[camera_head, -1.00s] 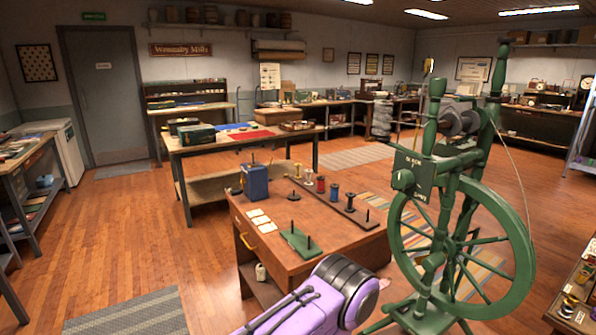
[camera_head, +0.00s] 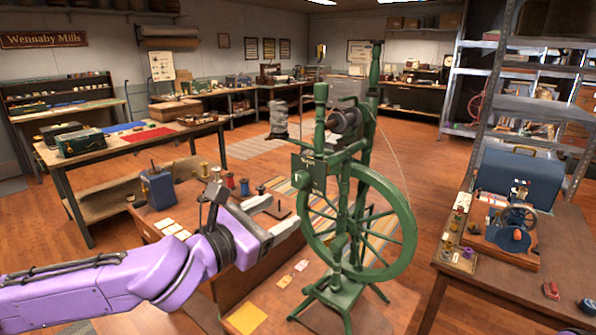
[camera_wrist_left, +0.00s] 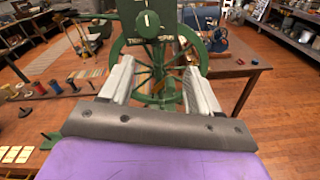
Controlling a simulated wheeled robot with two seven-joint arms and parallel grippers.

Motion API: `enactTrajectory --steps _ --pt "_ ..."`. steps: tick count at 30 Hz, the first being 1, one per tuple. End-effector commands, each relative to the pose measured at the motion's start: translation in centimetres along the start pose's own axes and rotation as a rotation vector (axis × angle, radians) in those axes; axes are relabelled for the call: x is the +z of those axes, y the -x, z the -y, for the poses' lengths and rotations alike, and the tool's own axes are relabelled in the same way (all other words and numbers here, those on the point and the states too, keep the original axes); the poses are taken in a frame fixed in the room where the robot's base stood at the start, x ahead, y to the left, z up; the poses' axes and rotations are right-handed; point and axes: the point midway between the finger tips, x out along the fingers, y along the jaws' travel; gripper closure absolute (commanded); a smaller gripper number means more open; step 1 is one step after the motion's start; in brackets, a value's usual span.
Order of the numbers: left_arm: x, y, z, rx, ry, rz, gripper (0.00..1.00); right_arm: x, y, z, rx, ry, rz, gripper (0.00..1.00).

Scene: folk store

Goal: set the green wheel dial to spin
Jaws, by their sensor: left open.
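The green spinning wheel (camera_head: 385,185) stands upright on its legs, right of centre in the head view. Its dark green control box (camera_head: 309,166) is on the upper left of its frame. In the left wrist view the round green dial (camera_wrist_left: 147,20) shows on the box's face, with a white mark standing roughly upright.
A wooden bench (camera_head: 150,223) with a blue tin (camera_head: 157,189) and thread spools (camera_head: 229,180) lies left of and behind my gripper. A table (camera_head: 450,262) with a blue case (camera_head: 520,176) and a small machine stands right. Open floor lies behind the wheel.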

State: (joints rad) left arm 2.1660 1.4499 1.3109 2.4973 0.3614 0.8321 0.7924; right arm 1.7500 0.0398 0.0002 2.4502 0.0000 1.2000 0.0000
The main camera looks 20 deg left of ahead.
Motion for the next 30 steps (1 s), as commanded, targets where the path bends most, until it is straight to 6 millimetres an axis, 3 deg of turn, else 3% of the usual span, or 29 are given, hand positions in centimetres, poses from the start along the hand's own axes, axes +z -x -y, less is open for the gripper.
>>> enactTrajectory --steps 3,8,9,18,23,30 --pt "2.5 1.0 -2.0 0.039 0.040 0.057 0.38 -0.2 0.5 -0.1 0.000 0.000 0.000 0.48" --pt "3.3 -0.7 -2.4 0.040 0.044 0.055 0.38 -1.3 3.1 -0.3 0.000 0.000 0.000 0.48" --pt "3.4 -1.3 -2.4 0.039 0.043 0.054 0.38 -1.7 4.0 -0.4 0.000 0.000 0.000 0.48" --pt "3.0 -7.8 -2.4 0.039 0.041 0.058 0.38 -2.0 4.9 -0.5 0.000 0.000 0.000 0.48" --pt "3.0 -9.2 -2.5 0.040 0.040 0.059 0.38 -2.1 5.1 -0.5 0.000 0.000 0.000 0.48" --pt "2.9 -9.3 -2.5 0.041 0.041 0.059 0.38 -2.1 5.1 -0.5 0.000 0.000 0.000 0.48"
